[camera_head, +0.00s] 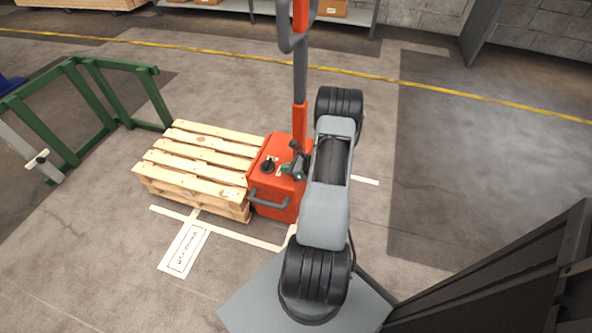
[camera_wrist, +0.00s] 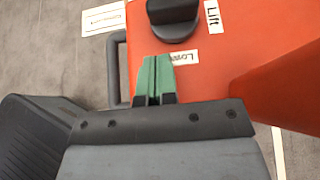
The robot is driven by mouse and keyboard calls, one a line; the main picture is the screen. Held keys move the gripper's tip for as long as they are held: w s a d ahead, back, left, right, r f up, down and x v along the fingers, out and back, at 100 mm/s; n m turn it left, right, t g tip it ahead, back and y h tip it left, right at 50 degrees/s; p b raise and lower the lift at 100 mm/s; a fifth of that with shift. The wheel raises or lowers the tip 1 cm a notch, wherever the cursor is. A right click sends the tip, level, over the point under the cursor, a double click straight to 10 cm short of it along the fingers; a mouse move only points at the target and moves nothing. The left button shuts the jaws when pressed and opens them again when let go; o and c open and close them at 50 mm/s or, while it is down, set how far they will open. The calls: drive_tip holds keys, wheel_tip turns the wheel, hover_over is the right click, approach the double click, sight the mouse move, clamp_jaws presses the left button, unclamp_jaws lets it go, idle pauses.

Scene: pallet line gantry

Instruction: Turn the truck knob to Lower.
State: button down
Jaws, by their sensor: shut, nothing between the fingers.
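The orange truck (camera_head: 277,187) stands at the end of the wooden pallet. Its black knob (camera_head: 268,167) is on the top face; in the wrist view the knob (camera_wrist: 174,18) is at the top edge, partly cut off. A "Lift" label (camera_wrist: 214,17) is right of it, and a "Lower" label (camera_wrist: 184,57) is on the near side, partly covered by my fingers. My gripper (camera_wrist: 152,75) has green fingers, together and empty, over the truck's top just short of the knob. I cannot tell whether it touches, or which label the knob points to.
A grey handle (camera_head: 268,200) sticks out at the truck's near side. The wooden pallet (camera_head: 205,150) lies left of the truck, with a green frame (camera_head: 120,68) beyond. Floor to the right is clear.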

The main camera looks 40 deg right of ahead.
sight(268, 167)
drive_tip(key=w, duration=0.1)
drive_tip(key=w+a, duration=0.1)
drive_tip(key=w+b, duration=0.1)
drive_tip(key=shift+a+f, duration=0.35)
drive_tip(key=shift+f, duration=0.05)
drive_tip(key=shift+w+a+r, duration=0.1)
drive_tip(key=shift+w+a, duration=0.25)
drive_tip(key=shift+w, duration=0.4)
